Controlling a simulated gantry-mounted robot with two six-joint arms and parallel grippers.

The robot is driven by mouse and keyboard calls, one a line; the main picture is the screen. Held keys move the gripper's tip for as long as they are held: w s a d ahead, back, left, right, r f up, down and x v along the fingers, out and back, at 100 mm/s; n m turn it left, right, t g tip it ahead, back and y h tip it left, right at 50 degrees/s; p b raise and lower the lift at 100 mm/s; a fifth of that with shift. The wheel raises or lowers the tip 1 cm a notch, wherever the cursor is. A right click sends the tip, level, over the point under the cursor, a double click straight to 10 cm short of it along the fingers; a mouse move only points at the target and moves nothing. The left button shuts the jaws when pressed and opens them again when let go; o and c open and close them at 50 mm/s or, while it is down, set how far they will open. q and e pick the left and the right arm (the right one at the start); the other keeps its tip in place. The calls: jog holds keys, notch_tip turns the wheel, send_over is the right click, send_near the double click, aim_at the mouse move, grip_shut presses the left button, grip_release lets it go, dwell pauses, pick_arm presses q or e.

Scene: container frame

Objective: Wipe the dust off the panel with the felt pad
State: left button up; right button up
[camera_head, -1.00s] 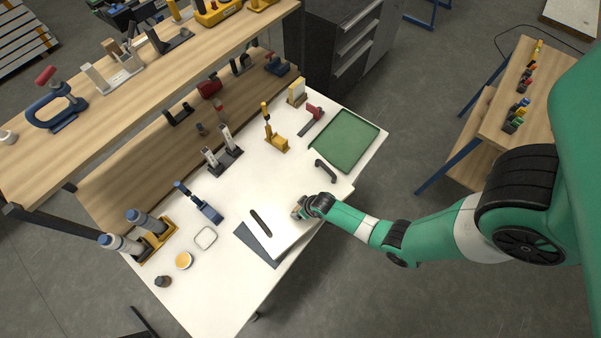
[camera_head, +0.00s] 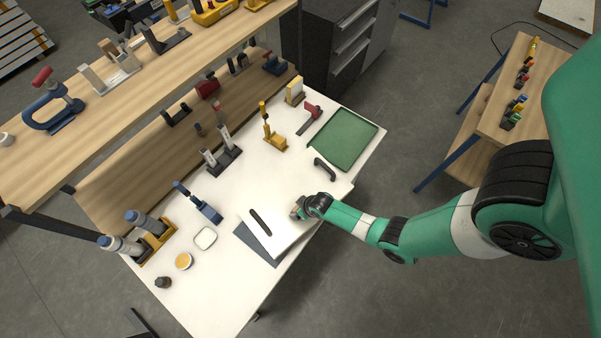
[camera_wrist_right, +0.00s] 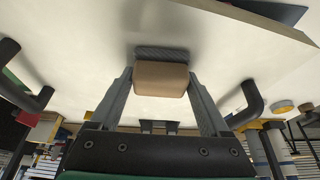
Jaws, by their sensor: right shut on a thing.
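The white panel (camera_head: 285,222) with two black handles lies on the bench top near its front edge. It fills the background of the right wrist view (camera_wrist_right: 90,60). My right gripper (camera_head: 300,209) is over the panel between the handles. In the right wrist view its fingers (camera_wrist_right: 161,85) are shut on the felt pad (camera_wrist_right: 160,77), a tan block with a grey felt face. The felt face is turned towards the panel; I cannot tell whether it touches. I cannot make out dust on the panel. My left gripper is not in view.
The black handles (camera_head: 261,222) (camera_head: 325,169) stand up from the panel. A dark grey sheet (camera_head: 258,246) shows along its lower left edge. A green tray (camera_head: 343,139) lies beyond it. A white square dish (camera_head: 205,238), an orange-filled cup (camera_head: 183,261) and clamps stand left and behind.

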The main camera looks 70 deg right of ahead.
notch_tip(320, 180, up, 4)
jog(key=shift+s+d+p, duration=0.1)
jog(key=shift+d+p, duration=0.05)
jog(key=shift+p, duration=0.95)
notch_tip(320, 180, up, 4)
jog(key=p, duration=0.4)
jog(key=shift+r, duration=0.1)
